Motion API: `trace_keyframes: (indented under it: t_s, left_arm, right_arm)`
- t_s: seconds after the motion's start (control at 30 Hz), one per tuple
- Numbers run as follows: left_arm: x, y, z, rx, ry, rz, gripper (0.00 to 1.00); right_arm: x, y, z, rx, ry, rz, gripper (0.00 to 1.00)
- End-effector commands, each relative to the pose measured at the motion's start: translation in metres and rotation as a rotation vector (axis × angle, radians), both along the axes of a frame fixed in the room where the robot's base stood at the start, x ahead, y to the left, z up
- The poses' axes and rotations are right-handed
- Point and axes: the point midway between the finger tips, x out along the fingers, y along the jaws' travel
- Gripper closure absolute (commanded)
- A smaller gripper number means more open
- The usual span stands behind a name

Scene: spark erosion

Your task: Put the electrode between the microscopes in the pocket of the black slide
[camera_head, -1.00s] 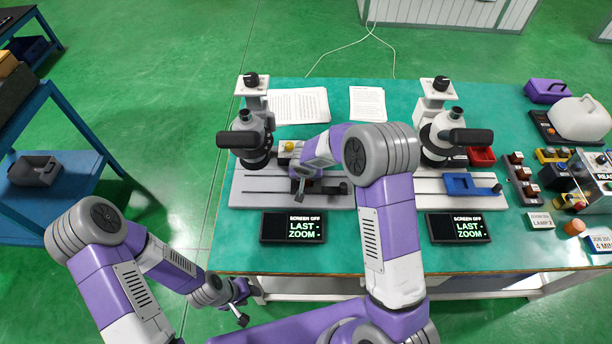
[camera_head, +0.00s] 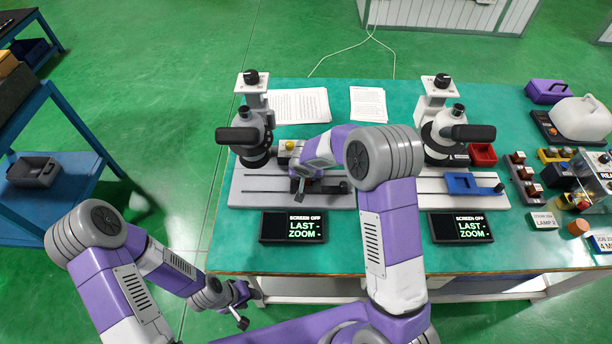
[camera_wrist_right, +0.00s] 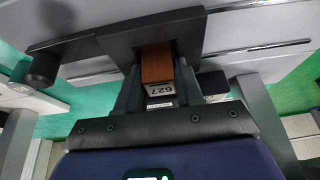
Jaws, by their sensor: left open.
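A brown electrode with a grey base marked 627 (camera_wrist_right: 158,70) sits between the dark fingers of my right gripper (camera_wrist_right: 160,88) in the right wrist view. Its far end is at the black slide (camera_wrist_right: 115,42), within or against the slide's notch; how deep it sits is hidden. Whether the fingers press on it is unclear. In the head view my right gripper (camera_head: 303,188) is over the left grey rail base (camera_head: 255,199), below the left microscope (camera_head: 252,140), and my arm partly covers the slide. My left gripper (camera_head: 240,305) is open and empty, low beside the table's left front edge.
A second microscope (camera_head: 442,135) stands right, with a blue slide (camera_head: 468,184) on its rail. Two screens (camera_head: 292,227) (camera_head: 460,228) lie in front. Papers (camera_head: 300,105) lie at the back.

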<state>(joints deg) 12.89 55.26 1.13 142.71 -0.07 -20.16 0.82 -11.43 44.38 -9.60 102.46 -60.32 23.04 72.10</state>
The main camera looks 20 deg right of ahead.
Motion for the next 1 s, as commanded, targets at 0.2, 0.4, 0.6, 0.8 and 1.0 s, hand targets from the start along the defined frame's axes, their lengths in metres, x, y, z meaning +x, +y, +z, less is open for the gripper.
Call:
trace_keyframes:
  t_s: [0.2, 0.4, 0.6, 0.8, 1.0]
  left_arm:
    - [0.0, 0.0, -0.001, 0.0, 0.0, 0.0, 0.57]
    - [0.0, 0.0, 0.005, 0.0, 0.0, 0.0, 0.57]
    - [0.0, 0.0, 0.023, 0.0, 0.0, 0.0, 0.57]
    - [0.0, 0.0, 0.026, 0.0, 0.0, 0.0, 0.57]
    - [0.0, 0.0, 0.03, 0.0, 0.0, 0.0, 0.57]
  right_arm:
    - [-0.008, -0.003, -0.012, -0.002, 0.027, -0.007, 0.38]
    - [-0.008, -0.004, -0.008, -0.003, 0.028, -0.009, 0.38]
    - [-0.009, -0.003, 0.012, -0.003, 0.023, -0.009, 0.38]
    - [-0.027, 0.004, 0.06, -0.001, 0.016, -0.005, 0.38]
    - [-0.041, 0.009, 0.097, -0.001, 0.014, -0.003, 0.38]
